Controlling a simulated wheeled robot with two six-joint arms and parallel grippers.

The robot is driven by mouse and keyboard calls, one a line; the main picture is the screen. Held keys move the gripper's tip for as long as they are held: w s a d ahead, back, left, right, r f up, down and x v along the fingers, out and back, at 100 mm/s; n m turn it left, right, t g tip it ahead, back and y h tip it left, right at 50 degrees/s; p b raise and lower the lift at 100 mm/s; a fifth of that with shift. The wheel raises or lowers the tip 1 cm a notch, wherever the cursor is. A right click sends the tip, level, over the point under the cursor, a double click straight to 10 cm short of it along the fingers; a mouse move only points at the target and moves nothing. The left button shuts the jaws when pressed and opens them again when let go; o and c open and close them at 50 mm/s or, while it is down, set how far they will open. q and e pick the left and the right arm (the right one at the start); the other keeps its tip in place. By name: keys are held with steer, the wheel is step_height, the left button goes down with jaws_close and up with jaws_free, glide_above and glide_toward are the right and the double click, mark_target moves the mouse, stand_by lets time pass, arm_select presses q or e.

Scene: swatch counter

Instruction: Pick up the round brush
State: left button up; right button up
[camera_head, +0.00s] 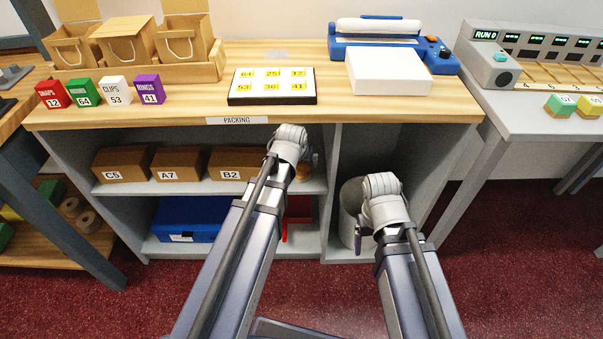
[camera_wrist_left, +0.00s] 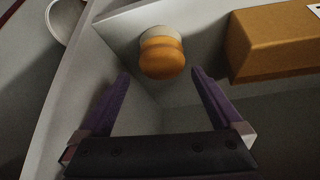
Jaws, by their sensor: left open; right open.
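The round brush (camera_wrist_left: 162,62), an orange-brown wooden knob above a pale base, stands on the upper shelf near the divider in the left wrist view. In the head view only a sliver of it (camera_head: 315,160) shows beside my left wrist. My left gripper (camera_wrist_left: 161,73) is open, its purple fingers pointing toward the brush, one to each side in the picture. The brush is not gripped; whether the fingertips reach alongside it I cannot tell. My right gripper (camera_head: 358,240) is low by the right compartment, mostly hidden behind its wrist; one purple finger shows.
Cardboard boxes (camera_head: 179,165) stand left of the brush on the same shelf; one box (camera_wrist_left: 275,45) is close in the left wrist view. A vertical divider (camera_head: 331,190) borders the brush's side. A pale bin (camera_head: 349,195) stands in the right compartment. A blue case (camera_head: 187,218) lies below.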

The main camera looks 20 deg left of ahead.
mark_target(301, 165)
arm_select(q)
steer(key=shift+b+x, duration=2.2)
steer(key=shift+x, duration=0.6)
steer(key=shift+a+r, duration=0.1)
arm_select(e)
step_height(301, 165, down, 5)
steer(key=shift+r, duration=0.2)
arm_select(q)
steer(key=c, duration=1.2)
steer(key=shift+r, duration=0.1)
steer(key=shift+c, duration=0.2)
arm_select(e)
steer(key=shift+r, duration=0.15)
